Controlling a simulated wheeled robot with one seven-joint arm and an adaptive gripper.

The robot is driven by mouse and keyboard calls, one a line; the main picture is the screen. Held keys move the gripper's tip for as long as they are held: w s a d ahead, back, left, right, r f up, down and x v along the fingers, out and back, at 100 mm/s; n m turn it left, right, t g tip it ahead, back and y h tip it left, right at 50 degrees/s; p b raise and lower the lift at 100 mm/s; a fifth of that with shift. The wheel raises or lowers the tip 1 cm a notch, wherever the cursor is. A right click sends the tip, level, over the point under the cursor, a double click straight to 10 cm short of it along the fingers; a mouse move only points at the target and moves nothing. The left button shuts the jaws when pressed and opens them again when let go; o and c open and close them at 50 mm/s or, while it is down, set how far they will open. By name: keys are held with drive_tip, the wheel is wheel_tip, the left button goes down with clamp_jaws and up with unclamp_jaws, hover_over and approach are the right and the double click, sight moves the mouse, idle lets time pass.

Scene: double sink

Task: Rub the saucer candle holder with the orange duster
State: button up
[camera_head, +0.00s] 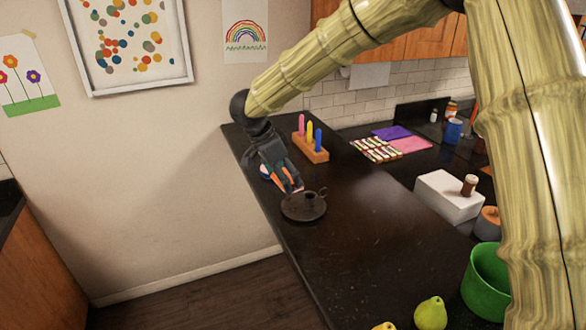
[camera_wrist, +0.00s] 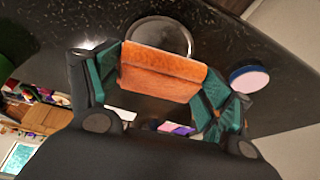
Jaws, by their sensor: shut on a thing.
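The saucer candle holder (camera_head: 304,207) is a dark round dish with a raised middle cup and a small ring handle. It sits on the black counter. In the wrist view its round rim (camera_wrist: 160,27) shows just beyond the duster, which hides part of it. My gripper (camera_head: 290,185) is shut on the orange duster (camera_wrist: 160,72), a flat orange block held between both fingers. In the head view the duster shows as a small orange patch at the fingertips, close beside the candle holder's upper left. I cannot tell whether they touch.
A round blue and pink-white item (camera_wrist: 249,79) lies near the counter edge by the gripper. A wooden block with colored pegs (camera_head: 311,147) stands behind. A white box (camera_head: 449,195), green pot (camera_head: 487,281) and pear (camera_head: 431,313) are to the right. The counter in front of the candle holder is clear.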

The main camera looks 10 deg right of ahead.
drive_tip(key=shift+w+d+r, duration=0.3)
drive_tip(key=shift+d+r, duration=0.25)
drive_tip(key=shift+r, duration=0.1)
drive_tip(key=shift+w+d, duration=0.1)
drive_tip(key=shift+d, duration=0.05)
wheel_tip(320, 180, down, 6)
drive_tip(key=b, duration=0.5)
drive_tip(key=shift+b, duration=0.35)
drive_tip(key=shift+r, duration=0.15)
